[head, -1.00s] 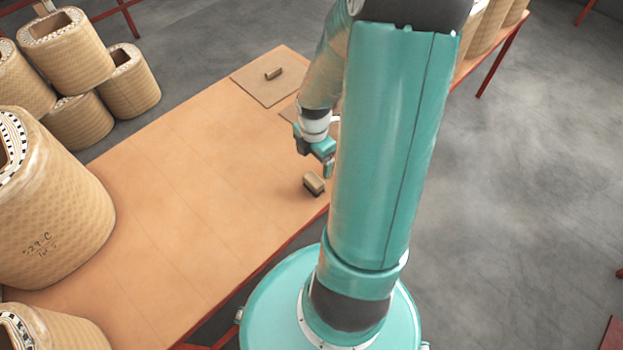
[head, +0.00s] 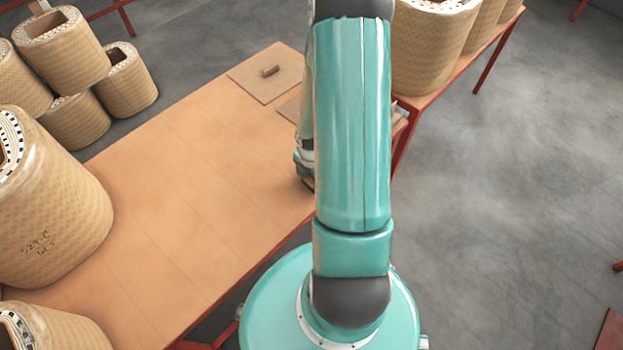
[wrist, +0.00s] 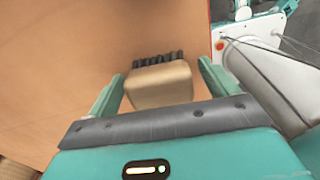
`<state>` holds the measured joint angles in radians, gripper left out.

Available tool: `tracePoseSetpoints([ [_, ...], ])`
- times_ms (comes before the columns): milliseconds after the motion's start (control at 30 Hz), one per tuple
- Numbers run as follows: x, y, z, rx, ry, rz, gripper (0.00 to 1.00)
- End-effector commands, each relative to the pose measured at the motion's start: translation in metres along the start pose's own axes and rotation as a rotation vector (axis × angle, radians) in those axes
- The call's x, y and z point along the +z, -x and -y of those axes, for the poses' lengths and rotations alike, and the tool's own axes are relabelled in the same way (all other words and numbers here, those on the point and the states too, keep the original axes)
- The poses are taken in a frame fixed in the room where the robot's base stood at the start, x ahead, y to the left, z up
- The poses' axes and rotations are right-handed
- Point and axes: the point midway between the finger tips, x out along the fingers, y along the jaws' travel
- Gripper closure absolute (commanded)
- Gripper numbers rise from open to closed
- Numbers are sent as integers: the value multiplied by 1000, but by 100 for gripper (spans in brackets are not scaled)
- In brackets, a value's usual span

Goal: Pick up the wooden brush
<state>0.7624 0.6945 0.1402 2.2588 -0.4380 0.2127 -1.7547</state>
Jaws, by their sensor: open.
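The wooden brush (wrist: 160,84) is in the middle of the wrist view, a tan block with a row of dark bristles along its far edge. My gripper (wrist: 160,85) is open, with one teal finger on each side of the brush. Whether the fingers touch it I cannot tell. In the head view my arm hides almost all of the gripper and brush; a dark bit of the gripper end (head: 306,180) shows close to the table (head: 190,200), near its right edge.
A small block (head: 270,71) lies on a brown board (head: 250,84) at the table's far end. Large coils (head: 45,200) stand at the left, and more coils (head: 430,45) stand on another table at the upper right. The middle of the table is clear.

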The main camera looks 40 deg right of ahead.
Motion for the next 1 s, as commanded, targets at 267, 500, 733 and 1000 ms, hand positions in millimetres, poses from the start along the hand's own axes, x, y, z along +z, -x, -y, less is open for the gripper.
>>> tracePoseSetpoints([
  [267, 0, -1, 0, 0, -1, 1, 22],
  [500, 0, -1, 0, 0, 0, 0, 63],
  [733, 0, -1, 0, 0, 0, 1, 63],
  [1000, -4, 5, -3, 2, 1, 0, 63],
])
